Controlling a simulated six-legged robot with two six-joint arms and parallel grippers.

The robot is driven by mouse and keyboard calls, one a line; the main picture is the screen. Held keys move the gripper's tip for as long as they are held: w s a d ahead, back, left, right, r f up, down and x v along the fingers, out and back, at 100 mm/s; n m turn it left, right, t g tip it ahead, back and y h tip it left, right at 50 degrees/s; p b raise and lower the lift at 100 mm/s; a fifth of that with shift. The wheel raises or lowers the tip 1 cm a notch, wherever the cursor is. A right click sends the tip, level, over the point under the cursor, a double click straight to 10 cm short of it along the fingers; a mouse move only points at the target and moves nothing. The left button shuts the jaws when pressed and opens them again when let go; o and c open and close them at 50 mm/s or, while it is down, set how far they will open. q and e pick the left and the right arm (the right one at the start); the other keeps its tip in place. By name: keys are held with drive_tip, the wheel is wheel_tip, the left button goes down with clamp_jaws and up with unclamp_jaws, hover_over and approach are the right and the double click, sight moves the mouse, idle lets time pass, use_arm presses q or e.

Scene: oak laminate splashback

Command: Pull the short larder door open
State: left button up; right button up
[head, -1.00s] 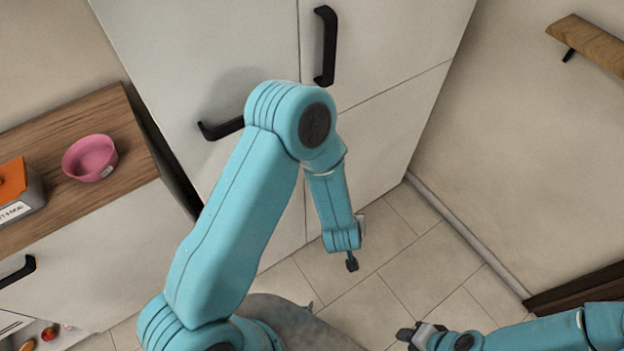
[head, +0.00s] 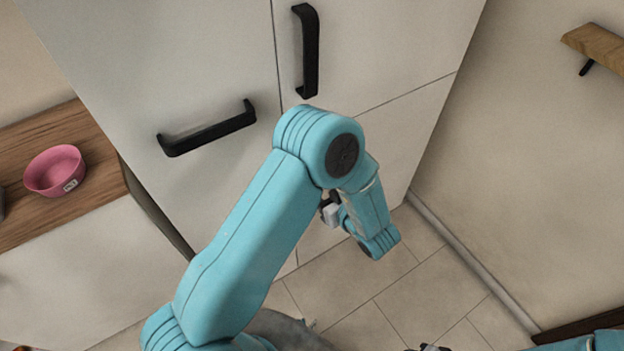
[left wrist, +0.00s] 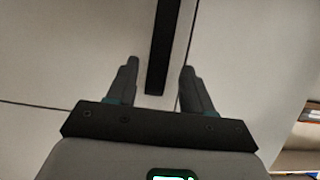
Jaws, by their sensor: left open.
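The short larder door (head: 405,135) is the pale lower-right panel below a horizontal seam in the head view; my left arm covers its left part. Its handle is hidden there. In the left wrist view a dark bar handle (left wrist: 163,45), apparently this door's, runs between the fingers, beside the vertical door seam. My left gripper (head: 328,206) is mostly behind my arm, near the door's left edge. In the left wrist view it is open, one finger either side of the bar; contact is not visible. Only a dark bit of my right gripper (head: 430,347) shows at the bottom edge.
The tall door above has a vertical black handle (head: 306,52). The wide left door has a horizontal black handle (head: 207,129). A pink bowl (head: 55,170) stands on the wooden counter (head: 95,190) at left. Tiled floor (head: 370,310) before the door is clear.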

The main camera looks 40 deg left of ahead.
use_arm(q)
drive_tip(key=x, duration=0.6)
clamp_jaws()
